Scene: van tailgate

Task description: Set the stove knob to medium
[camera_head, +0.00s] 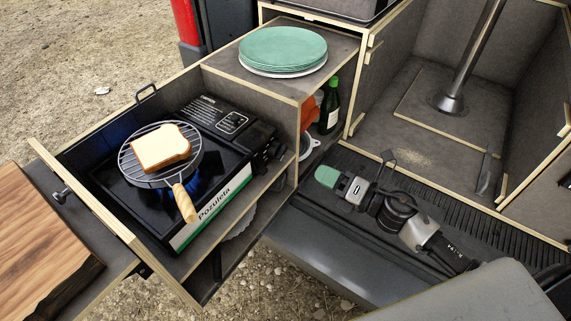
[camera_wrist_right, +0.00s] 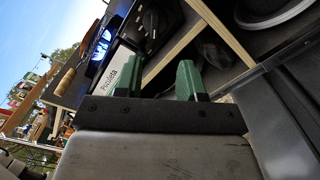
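The black portable stove (camera_head: 110,187) stands in the pulled-out drawer, with a blue flame (camera_head: 192,187) under a round wire grill. Its dark control end (camera_head: 262,150) faces right. The knob is small and dark there, and its setting cannot be read. That end also shows in the right wrist view (camera_wrist_right: 152,22). My right gripper (camera_head: 328,177) is to the right of the stove, apart from it. In the right wrist view its two green fingers (camera_wrist_right: 158,80) stand apart with nothing between them. My left gripper is not in view.
Toast (camera_head: 160,148) lies on the grill (camera_head: 128,160), whose wooden handle (camera_head: 184,203) points forward. Green plates (camera_head: 283,48) sit on the shelf above. A green bottle (camera_head: 329,107) stands in the compartment behind my gripper. A wooden board (camera_head: 40,240) is at the left.

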